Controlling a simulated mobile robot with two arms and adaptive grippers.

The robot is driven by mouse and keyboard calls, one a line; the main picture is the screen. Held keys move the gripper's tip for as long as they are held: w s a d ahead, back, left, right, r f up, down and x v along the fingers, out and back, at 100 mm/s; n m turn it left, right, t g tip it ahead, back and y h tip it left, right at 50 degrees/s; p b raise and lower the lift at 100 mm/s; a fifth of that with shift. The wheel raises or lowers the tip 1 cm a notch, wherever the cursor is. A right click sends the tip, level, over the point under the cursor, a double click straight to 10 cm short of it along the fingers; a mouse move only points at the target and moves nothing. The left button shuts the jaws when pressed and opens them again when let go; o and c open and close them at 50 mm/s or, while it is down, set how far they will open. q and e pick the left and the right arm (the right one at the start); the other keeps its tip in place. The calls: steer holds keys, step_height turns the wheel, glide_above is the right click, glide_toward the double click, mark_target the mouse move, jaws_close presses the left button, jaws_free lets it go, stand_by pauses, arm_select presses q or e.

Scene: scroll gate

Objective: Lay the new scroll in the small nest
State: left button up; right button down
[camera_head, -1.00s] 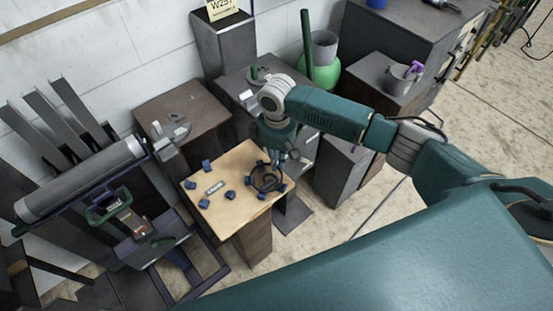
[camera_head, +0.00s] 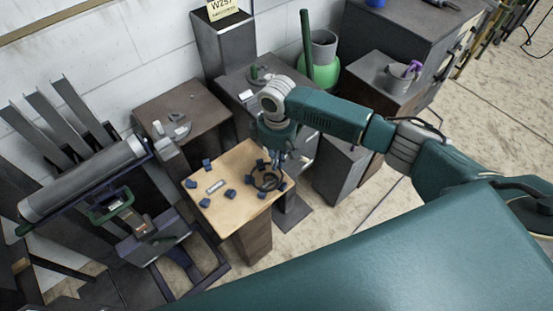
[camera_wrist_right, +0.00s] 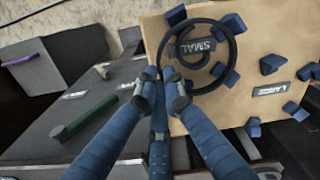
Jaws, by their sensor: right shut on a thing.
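The scroll (camera_head: 268,188) is a dark open spiral, low over or on the right end of the light wooden board (camera_head: 228,213). In the right wrist view the scroll (camera_wrist_right: 236,48) curls around the SMALL label (camera_wrist_right: 195,47). The small nest is the group of blue blocks around that label, such as one block (camera_wrist_right: 232,23). The scroll lies among them; I cannot tell whether it touches the board. My right gripper (camera_wrist_right: 159,92) is shut on the scroll's left edge in the wrist view; it also shows in the head view (camera_head: 277,158). My left gripper is out of view.
The LARGE label (camera_wrist_right: 277,89) and more blue blocks (camera_wrist_right: 271,64) share the board. A roller machine (camera_head: 85,180) stands left. Open floor lies at the right.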

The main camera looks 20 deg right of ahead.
steer(key=shift+f, duration=0.25)
stand_by(0.6)
steer(key=c, duration=1.8)
jaws_free()
step_height(320, 180, up, 12)
